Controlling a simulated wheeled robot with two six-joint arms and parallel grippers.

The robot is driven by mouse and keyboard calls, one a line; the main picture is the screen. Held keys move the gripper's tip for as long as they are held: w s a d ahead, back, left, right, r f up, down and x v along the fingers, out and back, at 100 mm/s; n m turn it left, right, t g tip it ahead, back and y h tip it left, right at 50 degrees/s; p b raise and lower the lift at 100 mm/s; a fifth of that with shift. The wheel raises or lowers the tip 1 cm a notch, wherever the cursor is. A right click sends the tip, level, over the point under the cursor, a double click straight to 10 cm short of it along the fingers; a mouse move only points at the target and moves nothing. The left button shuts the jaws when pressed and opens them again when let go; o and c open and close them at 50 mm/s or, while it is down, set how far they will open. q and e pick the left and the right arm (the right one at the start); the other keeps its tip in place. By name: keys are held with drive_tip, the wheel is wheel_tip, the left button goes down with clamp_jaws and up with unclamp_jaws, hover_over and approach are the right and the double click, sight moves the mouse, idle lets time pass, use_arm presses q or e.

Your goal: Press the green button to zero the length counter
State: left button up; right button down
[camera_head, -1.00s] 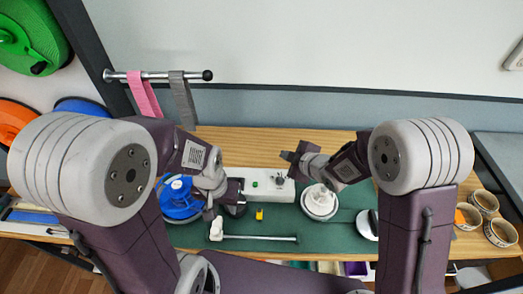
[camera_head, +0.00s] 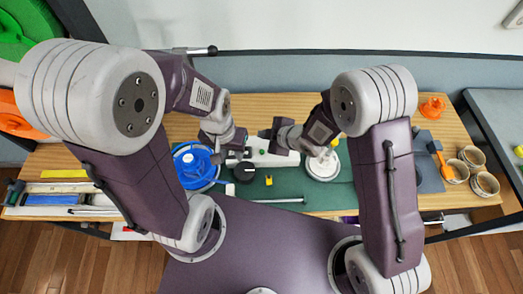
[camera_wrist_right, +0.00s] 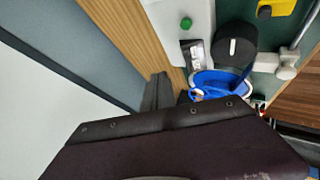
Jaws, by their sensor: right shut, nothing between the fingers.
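The green button (camera_head: 262,152) is a small dome on top of the white counter housing (camera_head: 285,160). It also shows at the top of the right wrist view (camera_wrist_right: 186,23). My right gripper (camera_head: 268,133) is shut and empty, just behind the housing near the button and apart from it. Its dark fingers show in the right wrist view (camera_wrist_right: 157,92), over the wooden bench edge. My left gripper (camera_head: 234,148) is at the left end of the housing, near the black knob (camera_head: 244,172). Its fingertips are too small to tell whether they are open.
A blue reel (camera_head: 190,170) lies left of the housing and a white reel (camera_head: 322,168) right of it. A yellow block (camera_head: 269,181) and a metal rod (camera_head: 278,201) lie in front on the green mat (camera_head: 297,187). Cups (camera_head: 470,155) stand at the far right.

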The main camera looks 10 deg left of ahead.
drive_tip(key=f, duration=0.1)
drive_tip(key=b, duration=0.6)
hover_over(264, 153)
wheel_tip(264, 153, down, 6)
drive_tip(key=shift+f, duration=0.25)
drive_tip(key=shift+s+f+b, duration=0.1)
drive_tip(key=shift+f+b, duration=0.3)
drive_tip(key=shift+f, duration=0.05)
idle(0.9)
drive_tip(key=shift+f+b, duration=0.35)
